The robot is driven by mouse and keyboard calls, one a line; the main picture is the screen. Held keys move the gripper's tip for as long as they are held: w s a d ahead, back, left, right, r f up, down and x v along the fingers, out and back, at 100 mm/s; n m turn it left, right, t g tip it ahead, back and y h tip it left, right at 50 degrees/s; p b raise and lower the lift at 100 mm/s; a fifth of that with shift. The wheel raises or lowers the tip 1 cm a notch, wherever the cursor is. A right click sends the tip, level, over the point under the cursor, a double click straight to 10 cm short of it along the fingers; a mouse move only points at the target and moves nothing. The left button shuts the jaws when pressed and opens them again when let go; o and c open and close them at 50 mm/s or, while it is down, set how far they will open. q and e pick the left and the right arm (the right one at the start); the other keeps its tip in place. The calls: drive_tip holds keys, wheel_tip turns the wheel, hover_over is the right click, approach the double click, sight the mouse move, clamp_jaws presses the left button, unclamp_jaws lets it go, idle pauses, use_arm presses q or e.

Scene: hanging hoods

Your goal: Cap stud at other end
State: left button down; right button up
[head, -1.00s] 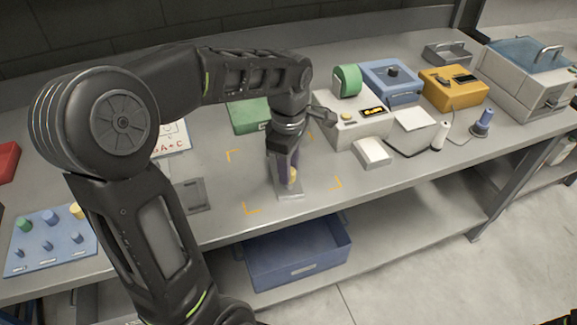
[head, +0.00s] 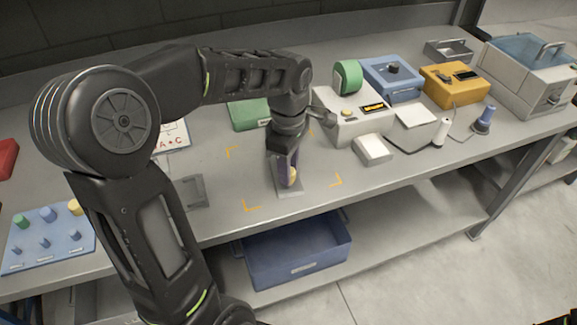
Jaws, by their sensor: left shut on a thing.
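My left gripper (head: 285,172) points down inside the yellow corner marks on the bench. It is shut on a small yellow piece (head: 293,174), mostly hidden by the fingers, just above or on a pale grey base plate (head: 289,193). I cannot tell whether the piece touches the plate, and no stud is clearly visible there. At the far left, a blue board (head: 48,257) carries a green cap (head: 21,221), a blue cap (head: 48,214) and a yellow cap (head: 75,207), with smaller blue pegs in front. My right gripper is not in view.
A grey bracket (head: 194,191) lies left of the marks. A green box (head: 249,114) stands behind. A white device (head: 356,122), a blue box (head: 391,80) and a yellow box (head: 454,86) stand to the right. A blue bin (head: 298,252) is on the lower shelf.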

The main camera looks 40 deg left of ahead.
use_arm(q)
drive_tip(key=shift+f+b, duration=0.65)
drive_tip(key=shift+f, duration=0.2)
idle(0.4)
drive_tip(key=c, duration=1)
unclamp_jaws()
drive_tip(key=shift+c, duration=0.2)
drive_tip(key=shift+r, duration=0.15)
wheel_tip(320, 180, up, 8)
drive_tip(key=shift+f, duration=0.2)
